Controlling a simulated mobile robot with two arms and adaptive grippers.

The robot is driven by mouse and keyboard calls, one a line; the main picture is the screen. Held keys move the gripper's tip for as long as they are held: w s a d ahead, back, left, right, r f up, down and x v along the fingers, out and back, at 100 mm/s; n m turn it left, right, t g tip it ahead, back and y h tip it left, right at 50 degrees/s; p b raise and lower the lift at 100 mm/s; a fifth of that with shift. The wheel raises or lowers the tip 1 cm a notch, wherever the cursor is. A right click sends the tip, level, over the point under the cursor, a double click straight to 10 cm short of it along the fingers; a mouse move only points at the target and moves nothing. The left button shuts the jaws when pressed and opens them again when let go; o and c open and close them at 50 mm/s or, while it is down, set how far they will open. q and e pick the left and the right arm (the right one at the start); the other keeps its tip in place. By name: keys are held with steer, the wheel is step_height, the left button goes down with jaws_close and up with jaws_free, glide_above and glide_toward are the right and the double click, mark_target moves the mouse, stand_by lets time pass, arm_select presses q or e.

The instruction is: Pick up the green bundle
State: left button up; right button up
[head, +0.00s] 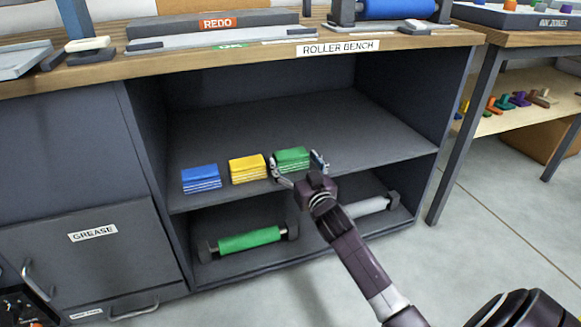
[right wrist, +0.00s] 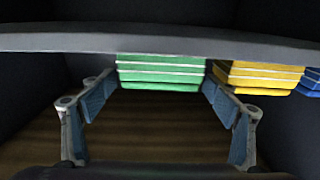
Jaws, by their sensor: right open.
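The green bundle (head: 292,158) lies on the upper shelf (head: 330,120) of the roller bench, rightmost in a row of three. It also shows in the right wrist view (right wrist: 160,72), where the picture is turned over and the shelf edge (right wrist: 160,44) runs along the top. My right gripper (head: 298,168) is open at the front of the bundle, with one finger toward each side of it. In the right wrist view its fingers (right wrist: 157,90) show blue pads, and the bundle appears between them, not clamped. My left gripper is not in view.
The yellow bundle (head: 247,168) lies close to the left of the gripper's left finger, and the blue bundle (head: 201,179) is farther left. Below are a green roller (head: 249,240) and a grey roller (head: 366,207). The shelf is clear behind and to the right.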

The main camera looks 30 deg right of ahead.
mark_target(294, 161)
steer(key=shift+b+x, duration=0.5)
steer(key=shift+x, duration=1.05)
steer(key=shift+a+f, duration=0.1)
steer(key=shift+f, duration=0.05)
steer(key=shift+c, duration=0.6)
steer(key=c, duration=0.9)
